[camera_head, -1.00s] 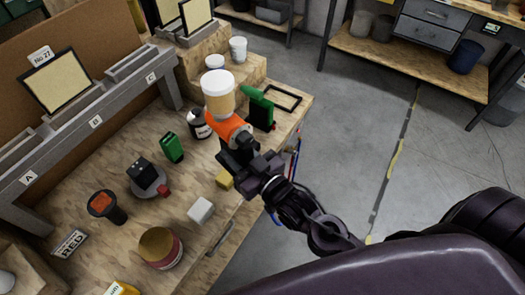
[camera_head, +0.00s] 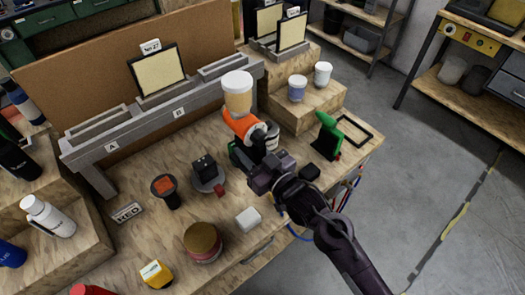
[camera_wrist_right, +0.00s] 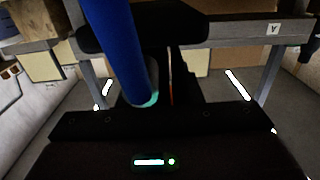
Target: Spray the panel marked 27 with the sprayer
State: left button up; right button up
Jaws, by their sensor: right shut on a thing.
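The sprayer (camera_head: 243,124) has an orange body and a pale, white-lidded cup on top. My right gripper (camera_head: 255,156) is shut on it and holds it above the bench, cup upward, in front of the rack's right part. The panel marked No 27 (camera_head: 157,74) is cream with a black frame. It stands upright in the grey rack (camera_head: 160,120), left of and behind the sprayer, apart from it. In the right wrist view a blue tube-like part (camera_wrist_right: 122,50) crosses close to the camera; the fingertips are not clear there. My left gripper is not in view.
Two framed panels (camera_head: 291,33) stand at the back right. Tubs (camera_head: 297,88) sit on a wooden step. A green-topped object (camera_head: 327,135), a red-and-tan round container (camera_head: 203,242), a white block (camera_head: 248,219) and a dark gauge-like object (camera_head: 207,174) occupy the bench. Bottles (camera_head: 47,215) stand at left.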

jog(key=s+a+p, duration=0.2)
jog(key=s+a, duration=0.8)
jog(key=a, duration=0.4)
jog(key=shift+s+a+r, duration=0.25)
jog(key=shift+s+r, duration=0.1)
jog(key=shift+c, duration=0.2)
